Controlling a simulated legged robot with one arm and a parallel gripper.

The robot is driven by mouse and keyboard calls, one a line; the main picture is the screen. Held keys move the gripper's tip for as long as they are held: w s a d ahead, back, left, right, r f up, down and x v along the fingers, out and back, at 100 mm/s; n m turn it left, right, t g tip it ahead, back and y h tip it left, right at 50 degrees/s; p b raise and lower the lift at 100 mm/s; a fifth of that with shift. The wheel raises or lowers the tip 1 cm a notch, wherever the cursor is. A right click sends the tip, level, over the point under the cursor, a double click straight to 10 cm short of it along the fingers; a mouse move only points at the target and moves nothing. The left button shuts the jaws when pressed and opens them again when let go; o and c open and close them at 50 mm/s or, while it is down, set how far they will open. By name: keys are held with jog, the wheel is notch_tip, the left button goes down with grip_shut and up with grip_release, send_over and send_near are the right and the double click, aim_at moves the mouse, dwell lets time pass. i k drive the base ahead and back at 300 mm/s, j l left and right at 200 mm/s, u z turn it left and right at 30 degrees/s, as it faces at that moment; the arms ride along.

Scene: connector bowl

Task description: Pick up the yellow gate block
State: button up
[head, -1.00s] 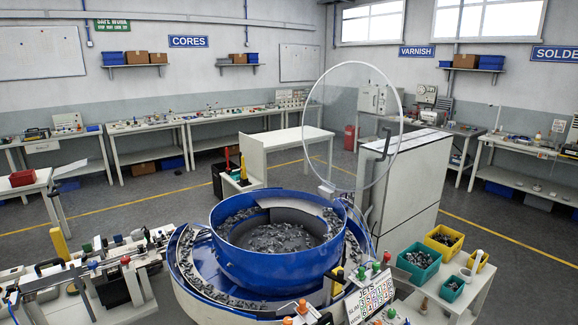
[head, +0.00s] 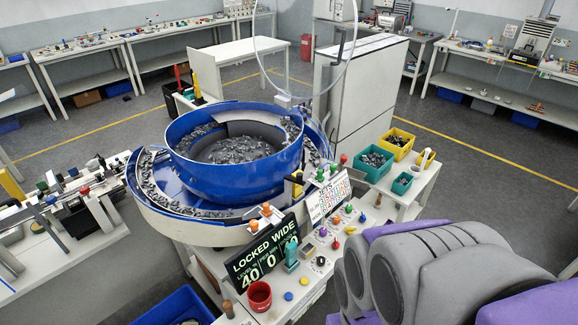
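A small yellow block (head: 297,187) stands upright at the near right edge of the blue feeder bowl (head: 235,178), just behind the signs. A taller yellow block (head: 11,188) leans at the far left edge, by the bench fixtures. I cannot tell for certain which of the two is the gate block. My grey and purple arm fills the lower right. My gripper itself is out of view.
A black "LOCKED WIDE" sign (head: 263,254), a white JETS board (head: 327,196), several coloured knobs and a red cup (head: 259,296) crowd the front panel. Teal (head: 371,173) and yellow (head: 408,139) bins sit right of the bowl. A blue crate (head: 172,307) is below.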

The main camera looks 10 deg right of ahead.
aim_at(297, 189)
jog(key=i+l, duration=0.2)
jog(key=l, duration=0.15)
jog(key=i+l, duration=0.2)
jog(key=l, duration=0.15)
jog(key=i+l, duration=0.25)
jog(key=i+l+u, duration=0.1)
jog(key=l, duration=0.35)
jog(key=u, duration=0.45)
jog(key=l+u, duration=0.1)
jog(key=u, duration=0.3)
jog(key=i+l+u, duration=0.1)
jog(key=u, duration=0.35)
jog(key=l+u, duration=0.1)
jog(key=u, duration=0.3)
jog(key=l+u, duration=0.1)
jog(key=u, duration=0.35)
